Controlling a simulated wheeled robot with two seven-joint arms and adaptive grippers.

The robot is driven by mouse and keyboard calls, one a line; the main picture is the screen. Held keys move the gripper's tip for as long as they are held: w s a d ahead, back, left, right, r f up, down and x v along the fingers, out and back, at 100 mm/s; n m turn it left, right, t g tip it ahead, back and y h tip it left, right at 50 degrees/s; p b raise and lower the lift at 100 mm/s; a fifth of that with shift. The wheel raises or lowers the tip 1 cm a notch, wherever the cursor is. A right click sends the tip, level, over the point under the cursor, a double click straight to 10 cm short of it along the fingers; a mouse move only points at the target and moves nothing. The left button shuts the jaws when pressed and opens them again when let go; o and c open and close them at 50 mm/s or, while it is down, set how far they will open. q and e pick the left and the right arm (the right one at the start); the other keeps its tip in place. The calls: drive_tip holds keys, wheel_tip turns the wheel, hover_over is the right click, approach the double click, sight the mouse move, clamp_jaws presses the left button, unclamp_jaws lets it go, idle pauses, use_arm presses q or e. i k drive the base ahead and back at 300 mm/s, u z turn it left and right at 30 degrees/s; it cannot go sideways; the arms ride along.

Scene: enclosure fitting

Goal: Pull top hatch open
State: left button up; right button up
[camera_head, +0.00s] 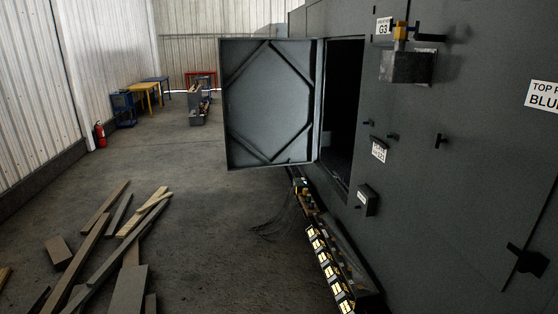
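A grey metal hatch door (268,100) with a diamond-shaped brace on its inner face stands swung wide open in the head view. It hangs from the left side of a dark opening (341,115) in the large grey enclosure wall (440,200). I cannot tell whether this is the top hatch. A cut-off white label (543,96) at the right edge reads "TOP P" and "BLU". A black handle or latch (527,261) sits on the wall at the lower right. Neither of my grippers is in view.
A grey box (407,67) juts from the wall under a G3 label. A long rack of lit yellow blocks (328,258) runs along the wall's foot. Loose planks (100,240) lie on the floor at left. Tables (145,90) stand far back; open floor lies between.

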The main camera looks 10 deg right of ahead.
sight(384, 10)
drive_tip(key=z, duration=0.25)
drive_tip(key=i, duration=2.05)
drive_tip(key=z, duration=0.6)
drive_tip(key=i, duration=1.7)
drive_tip(key=z, duration=0.25)
